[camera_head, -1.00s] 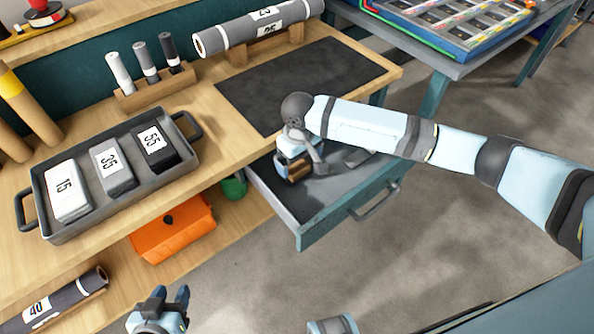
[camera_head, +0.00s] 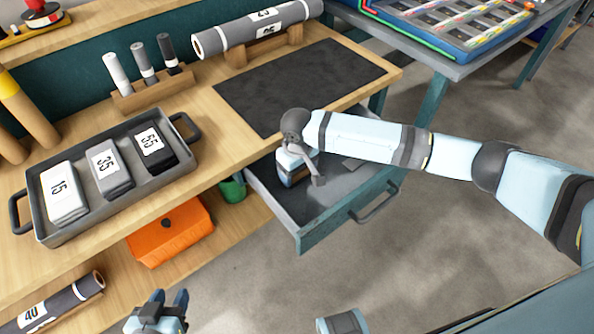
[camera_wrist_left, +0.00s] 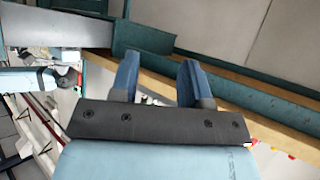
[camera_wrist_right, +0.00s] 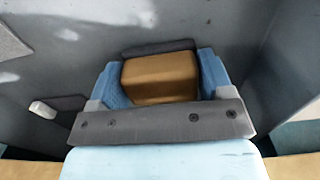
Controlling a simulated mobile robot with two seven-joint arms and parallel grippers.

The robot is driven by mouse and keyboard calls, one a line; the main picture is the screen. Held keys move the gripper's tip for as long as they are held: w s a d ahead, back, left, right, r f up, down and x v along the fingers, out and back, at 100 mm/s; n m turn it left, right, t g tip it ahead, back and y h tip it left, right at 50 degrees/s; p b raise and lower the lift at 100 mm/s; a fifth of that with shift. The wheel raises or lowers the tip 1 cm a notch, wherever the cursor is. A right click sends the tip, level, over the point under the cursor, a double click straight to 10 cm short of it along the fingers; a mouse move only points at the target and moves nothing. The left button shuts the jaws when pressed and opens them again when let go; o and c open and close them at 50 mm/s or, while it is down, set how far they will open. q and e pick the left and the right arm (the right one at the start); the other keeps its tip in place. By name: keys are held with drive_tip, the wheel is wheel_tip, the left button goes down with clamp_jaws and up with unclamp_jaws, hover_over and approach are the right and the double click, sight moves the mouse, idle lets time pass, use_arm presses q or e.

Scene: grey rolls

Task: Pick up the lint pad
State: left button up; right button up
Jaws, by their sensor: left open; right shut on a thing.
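The lint pad (camera_wrist_right: 160,78), a brown block with a dark strip along its far side, sits between the fingers of my right gripper (camera_wrist_right: 162,72) in the right wrist view. The gripper is shut on it, inside the open drawer (camera_head: 338,215). In the head view my right wrist and gripper mostly hide the pad. I cannot tell if the pad touches the drawer floor. My left gripper (camera_head: 168,299) is open and empty, low in front of the bench; its parted fingers also show in the left wrist view (camera_wrist_left: 160,80).
The drawer hangs out below the bench top with the dark mat (camera_head: 300,85). A flat dark item (camera_wrist_right: 60,105) with a white end lies in the drawer. An orange case (camera_head: 170,232) sits on the lower shelf.

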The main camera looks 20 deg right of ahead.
wheel_tip(320, 180, up, 20)
drive_tip(key=p, duration=0.4)
